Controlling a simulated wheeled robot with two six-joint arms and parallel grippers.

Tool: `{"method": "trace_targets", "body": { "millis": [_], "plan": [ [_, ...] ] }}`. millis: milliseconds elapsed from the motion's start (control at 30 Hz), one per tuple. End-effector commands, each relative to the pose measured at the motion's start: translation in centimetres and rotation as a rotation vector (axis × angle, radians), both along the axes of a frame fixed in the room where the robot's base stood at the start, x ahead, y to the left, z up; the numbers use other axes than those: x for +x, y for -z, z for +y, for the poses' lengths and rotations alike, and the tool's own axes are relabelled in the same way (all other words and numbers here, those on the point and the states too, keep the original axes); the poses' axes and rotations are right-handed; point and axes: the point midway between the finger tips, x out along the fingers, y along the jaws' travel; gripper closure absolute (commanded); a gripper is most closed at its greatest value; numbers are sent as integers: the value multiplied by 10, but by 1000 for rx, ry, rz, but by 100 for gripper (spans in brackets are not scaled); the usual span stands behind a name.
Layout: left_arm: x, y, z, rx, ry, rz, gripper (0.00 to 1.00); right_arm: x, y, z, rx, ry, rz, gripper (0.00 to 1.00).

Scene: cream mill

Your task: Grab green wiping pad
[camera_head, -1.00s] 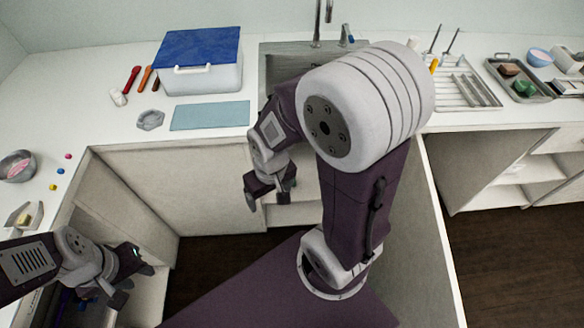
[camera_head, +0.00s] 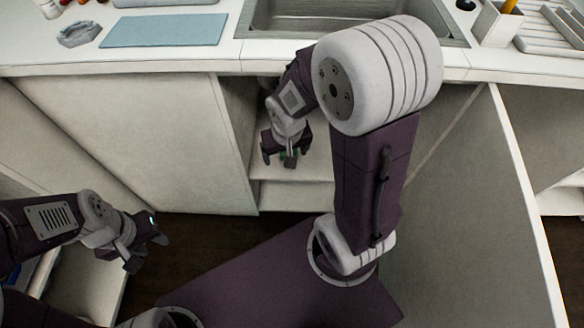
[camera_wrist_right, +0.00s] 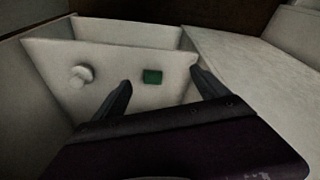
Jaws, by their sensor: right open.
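The green wiping pad (camera_wrist_right: 152,76) shows as a small dark green rectangle on a pale surface in the right wrist view, between and beyond the fingertips. In the head view my right gripper (camera_head: 287,158) points down in the open cabinet below the sink. My left gripper (camera_head: 148,249) is open and empty at the lower left, far from the pad.
A round white object (camera_wrist_right: 81,75) is left of the pad. Pale cabinet walls stand close around my right gripper. The counter (camera_head: 235,55) above carries a blue mat (camera_head: 165,30), a grey dish (camera_head: 79,33) and the sink (camera_head: 345,20). An open door (camera_head: 490,200) is at right.

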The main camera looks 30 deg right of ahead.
Motion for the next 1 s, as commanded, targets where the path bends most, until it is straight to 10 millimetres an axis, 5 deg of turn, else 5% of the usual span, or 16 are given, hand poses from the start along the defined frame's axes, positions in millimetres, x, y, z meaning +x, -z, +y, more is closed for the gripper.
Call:
{"method": "trace_targets", "body": {
  "millis": [33, 200, 400, 1000],
  "plan": [
    [0, 57, 0, 0, 0, 0, 64, 14, 57, -9, -9, 51, -19, 15],
    [0, 111, 0, 0, 0, 0, 64, 64, 112, -41, -31, 244, -104, 15],
    [0, 121, 0, 0, 0, -1, 64, 88, 122, -57, -34, 344, -153, 15],
    [0, 151, 0, 0, 0, -1, 64, 104, 168, -66, -34, 346, -152, 15]
  ]
}}
